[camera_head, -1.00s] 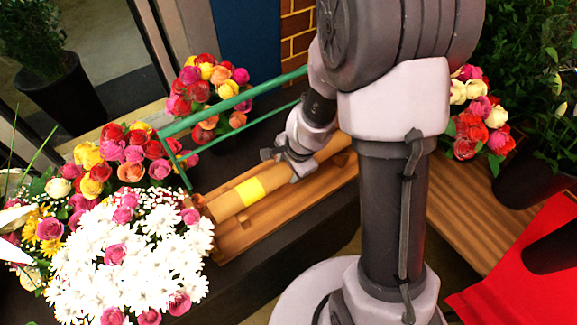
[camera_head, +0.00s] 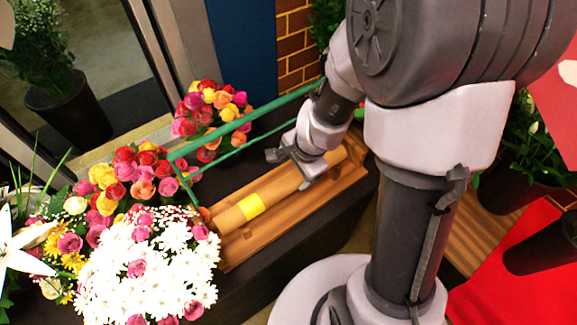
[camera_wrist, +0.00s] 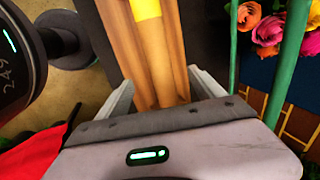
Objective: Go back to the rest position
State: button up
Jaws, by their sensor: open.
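My gripper (camera_head: 291,170) is open above a long tan roll (camera_head: 234,217) with a yellow band (camera_head: 251,206). The roll lies lengthwise on a wooden tray (camera_head: 240,252). In the wrist view, the two fingers of my gripper (camera_wrist: 163,90) stand apart, one on each side of the roll (camera_wrist: 158,62), with nothing held between them. The yellow band (camera_wrist: 145,9) shows at the top of that view. My gripper's palm hides the near end of the roll there.
A green rail frame (camera_head: 235,128) runs close behind the roll and my gripper. White daisies (camera_head: 150,270) and mixed roses (camera_head: 130,180) crowd the left; more roses (camera_head: 210,110) stand behind the rail. A red cloth (camera_head: 490,270) lies at right.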

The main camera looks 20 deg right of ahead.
jog(key=a+p+v, duration=0.1)
jog(key=p+v, duration=0.1)
jog(key=v, duration=0.3)
jog(key=s+a+n+t+b, duration=0.1)
jog(key=s+n+b, duration=0.4)
jog(key=b, duration=0.5)
jog(key=s+a+n+t+b, duration=0.1)
jog(key=s+a+n+b, duration=0.2)
jog(key=s+n+b, duration=0.2)
jog(key=s+b, duration=0.3)
jog(key=b, duration=0.2)
jog(key=shift+s+a+f+y, duration=0.15)
jog(key=shift+a+f+y, duration=0.05)
jog(key=shift+a+y, duration=0.2)
